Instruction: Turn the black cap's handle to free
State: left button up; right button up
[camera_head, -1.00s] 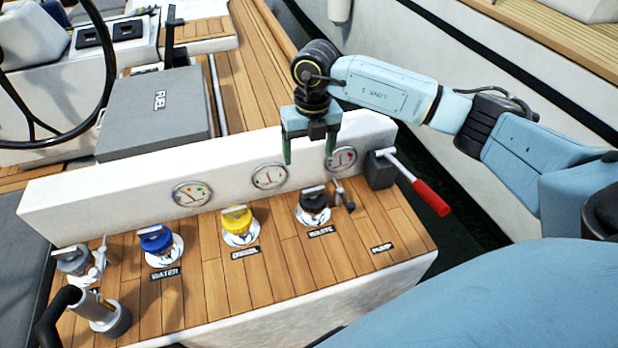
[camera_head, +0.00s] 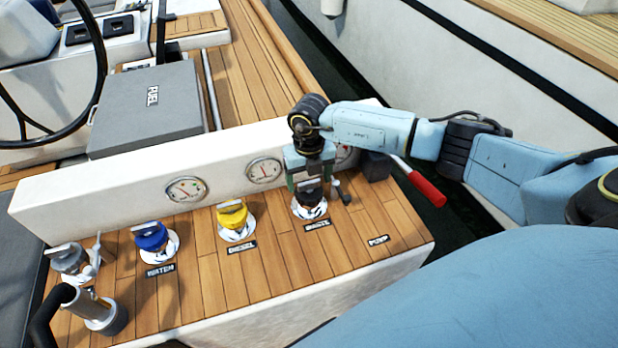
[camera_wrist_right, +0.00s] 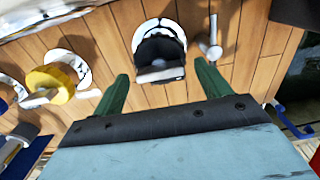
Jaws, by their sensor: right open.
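The black cap (camera_head: 309,196) sits on a white and chrome fitting above the WASTE label (camera_head: 317,224) on the wooden deck. In the right wrist view the black cap (camera_wrist_right: 160,57) shows with its pale handle across its near side. My right gripper (camera_head: 309,180) is open and points down, just above and behind the cap. In the right wrist view its two green fingers (camera_wrist_right: 163,88) are spread, one to each side of the cap and apart from it. The head view does not show clearly how the handle lies. My left gripper is not in view.
A small lever fitting (camera_head: 341,190) stands close to the right of the black cap. A red-handled pump lever (camera_head: 427,189) is farther right. Yellow (camera_head: 232,214) and blue (camera_head: 151,236) caps stand to the left. A white gauge panel (camera_head: 110,190) rises behind them.

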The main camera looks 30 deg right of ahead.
jog(key=c, duration=1)
